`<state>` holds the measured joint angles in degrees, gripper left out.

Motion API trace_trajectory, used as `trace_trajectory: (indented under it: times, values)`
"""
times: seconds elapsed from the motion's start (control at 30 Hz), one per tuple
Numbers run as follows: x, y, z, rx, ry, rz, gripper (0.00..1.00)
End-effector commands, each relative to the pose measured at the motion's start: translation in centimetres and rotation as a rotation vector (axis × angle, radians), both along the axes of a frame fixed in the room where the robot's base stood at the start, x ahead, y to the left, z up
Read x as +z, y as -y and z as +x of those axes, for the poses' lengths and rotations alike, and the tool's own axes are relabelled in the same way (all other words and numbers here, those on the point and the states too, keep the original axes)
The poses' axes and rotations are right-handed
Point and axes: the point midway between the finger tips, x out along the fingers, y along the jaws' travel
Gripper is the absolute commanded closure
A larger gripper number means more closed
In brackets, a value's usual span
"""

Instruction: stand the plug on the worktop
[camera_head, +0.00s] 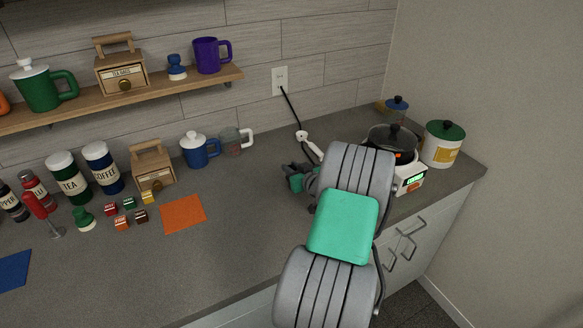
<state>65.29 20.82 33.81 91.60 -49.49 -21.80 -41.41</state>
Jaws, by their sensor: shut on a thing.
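My gripper (300,180), dark with green parts, is low over the worktop (225,250), left of the stove. My own arm hides much of it. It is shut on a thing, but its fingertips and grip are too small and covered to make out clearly. A black cord (290,103) runs from the wall outlet (280,77) down to a small white piece (303,136) just behind my gripper. I cannot tell whether this white piece is the plug, or whether it touches the worktop.
The coil stove (412,180) with a dark lidded pot (390,142) stands right of my arm. A white canister (442,150) is beyond it. A blue mug (198,151) and a glass mug (231,145) stand behind. The worktop right of the orange mat (183,214) is clear.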

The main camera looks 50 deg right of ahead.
Motion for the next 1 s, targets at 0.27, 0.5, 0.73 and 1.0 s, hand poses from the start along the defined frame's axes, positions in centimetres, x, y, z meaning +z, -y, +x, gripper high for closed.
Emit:
trace_trajectory:
  times: [0.27,0.5,0.73,1.0]
  values:
    - [-0.3,0.0,0.0,0.000,0.000,0.000,0.66]
    - [-0.3,0.0,0.0,0.000,0.000,0.000,0.55]
    - [0.4,0.0,-0.1,0.000,0.000,0.001,0.55]
    - [1.6,-1.7,-6.0,-0.006,0.001,-0.001,0.55]
